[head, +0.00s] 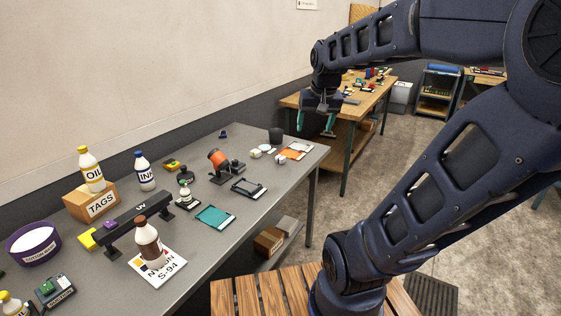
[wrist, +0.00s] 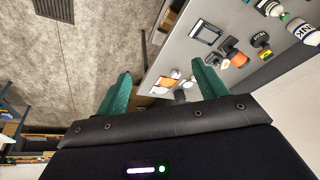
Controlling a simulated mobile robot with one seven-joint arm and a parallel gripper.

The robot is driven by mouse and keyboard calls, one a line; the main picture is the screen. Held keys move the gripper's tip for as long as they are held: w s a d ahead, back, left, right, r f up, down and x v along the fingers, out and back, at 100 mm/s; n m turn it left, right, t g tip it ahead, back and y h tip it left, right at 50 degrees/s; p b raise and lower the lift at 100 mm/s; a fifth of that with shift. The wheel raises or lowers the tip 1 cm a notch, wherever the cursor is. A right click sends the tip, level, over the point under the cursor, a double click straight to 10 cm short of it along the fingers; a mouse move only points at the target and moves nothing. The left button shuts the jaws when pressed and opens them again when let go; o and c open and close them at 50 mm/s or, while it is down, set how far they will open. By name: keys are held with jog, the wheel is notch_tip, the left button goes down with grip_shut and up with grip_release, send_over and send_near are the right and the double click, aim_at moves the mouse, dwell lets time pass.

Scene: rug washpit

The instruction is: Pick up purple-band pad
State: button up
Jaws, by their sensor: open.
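I cannot make out a pad with a purple band in either view. Small pad-like pieces on the grey table (head: 258,213) include a teal flat piece (head: 214,218), a yellow block (head: 87,240) by the black rail, and an orange piece (head: 291,154) near the right end. Any band on them is too small to tell. My gripper (head: 315,124) hangs above and beyond the table's right end, open and empty, its green fingers apart. In the wrist view my gripper (wrist: 160,76) faces the table end, with nothing between the fingers.
A purple-rimmed bowl (head: 34,245), a TAGS box (head: 92,201), an OIL bottle (head: 91,169), an INK bottle (head: 145,171) and a brown bottle (head: 149,243) crowd the left half. A dark cup (head: 275,135) stands at the far end. A wooden bench (head: 342,113) stands behind.

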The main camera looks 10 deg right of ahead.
jog(key=w+m+g, duration=0.1)
jog(key=w+m, duration=0.1)
jog(key=w, duration=1.3)
jog(key=m+g, duration=0.3)
jog(key=m, duration=0.3)
send_over(280, 156)
notch_tip(280, 156, down, 28)
jog(key=shift+s+d+f, duration=0.1)
jog(key=shift+s+f, duration=0.05)
jog(key=shift+f, duration=2.4)
jog(key=shift+s+f, duration=0.1)
jog(key=shift+f, duration=2.4)
jog(key=c, duration=1.1)
